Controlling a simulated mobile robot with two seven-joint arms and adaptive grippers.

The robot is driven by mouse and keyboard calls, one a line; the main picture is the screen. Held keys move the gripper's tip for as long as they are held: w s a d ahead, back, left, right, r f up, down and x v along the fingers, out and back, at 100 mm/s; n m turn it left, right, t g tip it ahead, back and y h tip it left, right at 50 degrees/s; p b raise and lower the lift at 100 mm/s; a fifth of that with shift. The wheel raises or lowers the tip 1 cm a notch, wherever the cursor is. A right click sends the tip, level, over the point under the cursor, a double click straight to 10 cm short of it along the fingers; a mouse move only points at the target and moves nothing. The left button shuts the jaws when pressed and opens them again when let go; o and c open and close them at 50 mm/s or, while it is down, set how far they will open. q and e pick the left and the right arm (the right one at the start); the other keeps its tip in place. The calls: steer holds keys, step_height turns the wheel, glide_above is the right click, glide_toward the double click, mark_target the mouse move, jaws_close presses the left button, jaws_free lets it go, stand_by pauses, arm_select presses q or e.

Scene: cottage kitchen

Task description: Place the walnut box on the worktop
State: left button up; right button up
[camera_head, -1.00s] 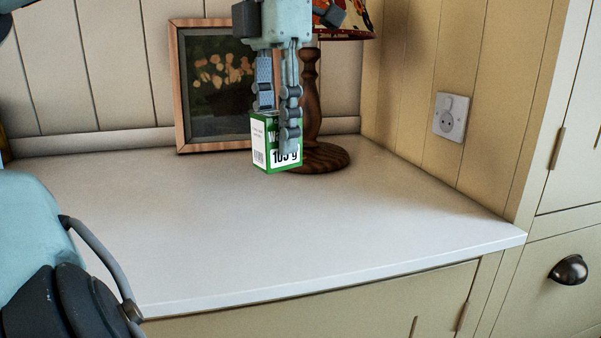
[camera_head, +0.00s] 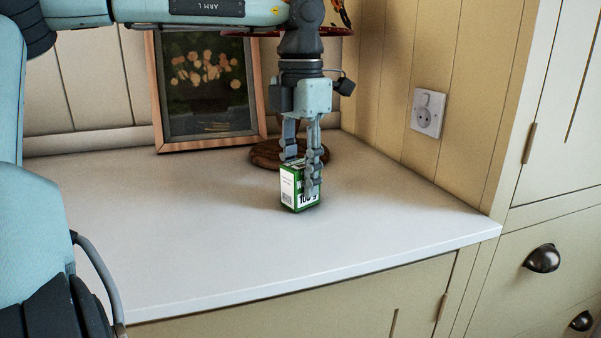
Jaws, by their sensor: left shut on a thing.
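The walnut box (camera_head: 288,190) is a small green and white carton with dark print on its front. It is upright, low over the white worktop (camera_head: 180,230) or touching it; I cannot tell which. My left gripper (camera_head: 304,176) points straight down and is shut on the box, with its fingers covering part of the top and front. My right gripper does not show.
A lamp with a round wooden base (camera_head: 266,155) stands just behind the box. A framed picture (camera_head: 160,100) leans at the back wall. The worktop's left and front are clear.

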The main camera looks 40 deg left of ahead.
mark_target(301, 163)
arm_select(q)
steer(key=shift+f, duration=0.1)
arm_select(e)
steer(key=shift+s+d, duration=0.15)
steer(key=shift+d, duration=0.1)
arm_select(q)
steer(key=o, duration=1.2)
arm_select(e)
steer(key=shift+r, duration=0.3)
arm_select(q)
step_height(301, 163, up, 11)
steer(key=shift+r+p, duration=0.15)
steer(key=shift+p, duration=0.2)
steer(key=shift+r, duration=0.5)
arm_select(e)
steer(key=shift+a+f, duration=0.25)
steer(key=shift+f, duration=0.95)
